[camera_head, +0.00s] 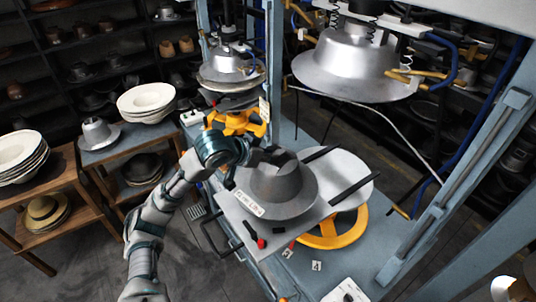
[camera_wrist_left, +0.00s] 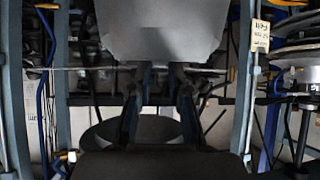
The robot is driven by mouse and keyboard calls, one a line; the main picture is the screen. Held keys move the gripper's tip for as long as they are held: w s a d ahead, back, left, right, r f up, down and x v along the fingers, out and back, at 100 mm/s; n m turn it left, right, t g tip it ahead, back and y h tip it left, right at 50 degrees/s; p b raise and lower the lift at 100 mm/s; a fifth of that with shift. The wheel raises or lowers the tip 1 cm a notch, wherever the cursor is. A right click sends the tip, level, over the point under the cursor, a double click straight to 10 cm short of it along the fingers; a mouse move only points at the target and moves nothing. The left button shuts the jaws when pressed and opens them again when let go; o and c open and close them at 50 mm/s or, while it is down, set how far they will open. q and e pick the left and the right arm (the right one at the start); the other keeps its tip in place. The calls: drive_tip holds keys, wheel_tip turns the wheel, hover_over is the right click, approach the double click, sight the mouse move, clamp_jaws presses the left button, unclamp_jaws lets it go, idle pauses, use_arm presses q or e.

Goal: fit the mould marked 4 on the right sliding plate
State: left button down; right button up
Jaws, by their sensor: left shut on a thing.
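The grey metal hat-shaped mould (camera_head: 283,192), with a wide brim, is over the square grey sliding plate (camera_head: 236,217) of the right press. A small pale label (camera_head: 248,204) lies at its front-left brim; its writing is too small to read. My left gripper (camera_head: 262,156) comes in from the left at the top of the crown and is shut on the mould. In the left wrist view, the fingers (camera_wrist_left: 160,70) meet a smooth grey surface (camera_wrist_left: 160,35). I cannot tell whether the brim is flush on the plate. My right gripper is not in view.
A pale round disc (camera_head: 347,178) with black rails and a yellow ring (camera_head: 330,236) lie behind and under the plate. A shiny upper die (camera_head: 348,62) hangs above. Small tags marked 3 and 4 (camera_head: 316,266) are on the bench. Shelves with hats stand left.

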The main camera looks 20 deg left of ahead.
sight(265, 166)
use_arm(q)
drive_tip(key=shift+f+b, duration=0.7)
drive_tip(key=shift+f, duration=0.55)
drive_tip(key=shift+s+d+r+p, duration=0.1)
drive_tip(key=shift+r+p, duration=0.05)
drive_tip(key=shift+p, duration=0.4)
drive_tip(key=shift+f, duration=0.65)
idle(0.5)
drive_tip(key=c, duration=1)
unclamp_jaws()
drive_tip(key=shift+s+f, duration=0.1)
drive_tip(key=shift+f, duration=0.15)
drive_tip(key=v, duration=1.2)
drive_tip(key=shift+r, duration=0.1)
